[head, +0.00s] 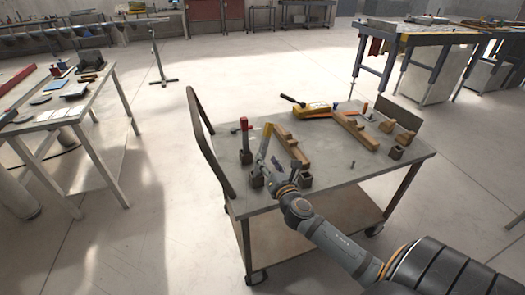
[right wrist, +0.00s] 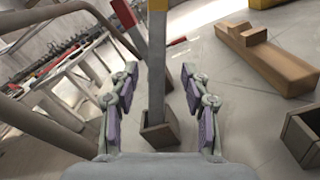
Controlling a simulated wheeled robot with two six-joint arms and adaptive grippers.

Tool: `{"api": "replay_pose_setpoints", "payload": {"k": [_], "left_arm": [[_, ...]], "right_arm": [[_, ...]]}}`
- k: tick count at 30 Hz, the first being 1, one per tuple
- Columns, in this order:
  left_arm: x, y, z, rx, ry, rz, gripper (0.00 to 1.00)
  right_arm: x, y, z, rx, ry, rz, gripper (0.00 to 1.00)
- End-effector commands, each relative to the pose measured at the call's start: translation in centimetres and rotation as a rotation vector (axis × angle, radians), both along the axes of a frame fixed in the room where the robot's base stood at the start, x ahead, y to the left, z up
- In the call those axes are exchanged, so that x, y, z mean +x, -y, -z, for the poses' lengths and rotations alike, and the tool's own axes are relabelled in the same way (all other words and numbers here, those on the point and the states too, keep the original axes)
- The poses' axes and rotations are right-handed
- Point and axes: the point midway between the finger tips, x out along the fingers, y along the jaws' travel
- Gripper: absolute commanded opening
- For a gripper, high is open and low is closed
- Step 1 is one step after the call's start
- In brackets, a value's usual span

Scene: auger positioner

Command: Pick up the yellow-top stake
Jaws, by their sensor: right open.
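The yellow-top stake (head: 265,143) stands in a small square holder (head: 257,178) at the near left of the cart top. In the right wrist view the grey shaft of the stake (right wrist: 156,75) runs down into its holder (right wrist: 160,130). My right gripper (head: 275,168) is at the stake in the head view. In the right wrist view my right gripper (right wrist: 158,100) is open, with one finger on each side of the shaft and gaps showing on both sides. A red-top stake (head: 244,135) stands in another holder behind it. My left gripper is not in view.
The cart top (head: 335,172) also holds wooden blocks (head: 292,143), a yellow tool (head: 312,110) and an empty holder (head: 305,180). The cart's bent handle (head: 205,125) rises at the left. In the right wrist view a wooden block (right wrist: 270,60) lies to the right.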

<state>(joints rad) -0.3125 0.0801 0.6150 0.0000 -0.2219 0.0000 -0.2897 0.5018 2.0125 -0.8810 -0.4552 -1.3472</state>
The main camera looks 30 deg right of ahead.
Motion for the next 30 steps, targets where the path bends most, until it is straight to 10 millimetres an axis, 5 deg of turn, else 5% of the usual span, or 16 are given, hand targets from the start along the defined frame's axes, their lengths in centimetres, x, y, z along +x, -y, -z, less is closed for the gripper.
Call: {"api": "replay_pose_setpoints", "payload": {"k": [5, 12, 19, 30], "left_arm": [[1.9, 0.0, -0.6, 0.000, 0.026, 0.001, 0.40], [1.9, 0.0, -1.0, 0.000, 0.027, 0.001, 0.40], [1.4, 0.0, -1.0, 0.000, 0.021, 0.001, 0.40], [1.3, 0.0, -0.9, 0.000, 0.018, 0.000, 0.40]], "right_arm": [[1.6, 0.3, -0.7, 0.003, 0.004, 0.001, 0.47], [4.9, 1.1, -0.7, 0.002, 0.000, 0.001, 0.47], [5.0, 1.1, -0.6, 0.001, 0.000, -0.001, 0.47], [5.0, 1.1, -0.6, 0.000, -0.001, 0.000, 0.00]]}}
